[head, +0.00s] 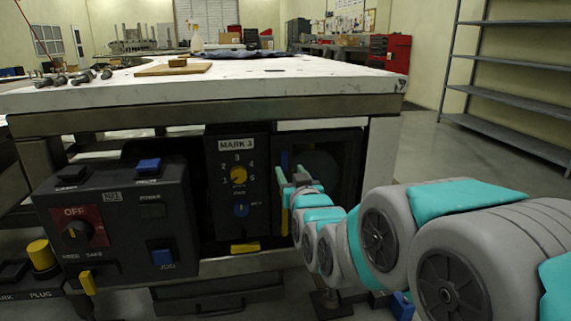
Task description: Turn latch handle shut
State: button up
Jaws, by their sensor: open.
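My gripper (291,176) has green fingers and is at the right of the dark MARK 3 panel (221,207), in front of a dark opening in the bench. The fingers look apart, with nothing clearly between them. A narrow upright yellow piece (284,219) shows just below the fingers, partly hidden by my wrist. A thin blue strip (284,162) is just behind the fingertips. I cannot tell which of these, if either, is the latch handle, or whether the fingers touch it.
A dark control box (118,222) with an OFF dial, a JOG button and a small yellow lever (88,283) stands at the left. A yellow bar (245,248) sits below the MARK 3 panel. The white worktop (300,80) is above. Open floor lies at the right.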

aim_at(284, 161)
jog(key=shift+x, duration=3.55)
jog(key=shift+f, duration=0.1)
grip_shut()
